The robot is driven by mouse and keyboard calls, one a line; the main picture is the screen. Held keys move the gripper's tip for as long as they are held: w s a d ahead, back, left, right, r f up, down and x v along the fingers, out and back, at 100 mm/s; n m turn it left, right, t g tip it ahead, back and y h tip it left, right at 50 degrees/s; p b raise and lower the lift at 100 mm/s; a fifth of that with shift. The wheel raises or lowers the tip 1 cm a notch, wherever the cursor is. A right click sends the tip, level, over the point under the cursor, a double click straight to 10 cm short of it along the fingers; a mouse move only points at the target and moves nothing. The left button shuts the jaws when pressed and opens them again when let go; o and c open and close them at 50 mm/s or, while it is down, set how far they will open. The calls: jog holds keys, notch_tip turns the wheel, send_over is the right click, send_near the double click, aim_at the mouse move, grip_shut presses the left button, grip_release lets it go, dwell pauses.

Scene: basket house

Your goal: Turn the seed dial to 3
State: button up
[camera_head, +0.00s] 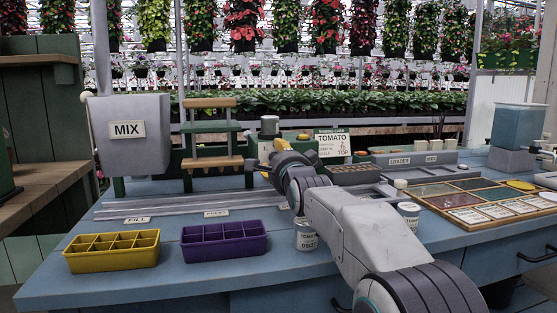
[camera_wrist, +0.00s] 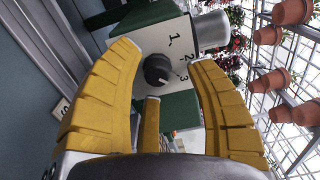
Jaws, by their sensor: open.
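The seed dial (camera_wrist: 157,70) is a small dark round knob on a pale panel (camera_wrist: 152,42), with the numbers 1, 2 and 3 beside it. Which number it points to is too small to tell. My gripper (camera_wrist: 165,57) is open, its yellow fingers on either side of the dial in the wrist view. I cannot tell whether they touch it. In the head view my gripper (camera_head: 268,158) is at the machine at the back of the bench, below a grey cylinder (camera_head: 269,127), and my arm hides the dial there.
A yellow tray (camera_head: 112,262) and a purple tray (camera_head: 224,252) stand at the front left of the blue bench. A grey MIX hopper (camera_head: 128,108) is at the back left. A TOMATO card (camera_head: 331,143) stands behind my arm. Small tins (camera_head: 307,241) stand near my arm.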

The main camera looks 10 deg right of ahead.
jog(key=s, duration=1.2)
dwell(0.5)
jog(key=s+r+n+g+p, duration=0.3)
jog(key=s+n+g+p, duration=0.2)
jog(key=s+p, duration=0.5)
jog(key=s+r+n+g+p, duration=0.4)
jog(key=s+n+p, duration=0.3)
jog(key=s+p, duration=0.4)
jog(key=s+r+n+g+p, duration=0.3)
jog(key=s+p, duration=0.8)
jog(key=p, duration=0.9)
jog(key=n+g, duration=0.2)
jog(key=n, duration=0.1)
jog(key=shift+a+r+g, duration=0.15)
jog(key=shift+r+g, duration=0.1)
jog(key=shift+g, duration=0.05)
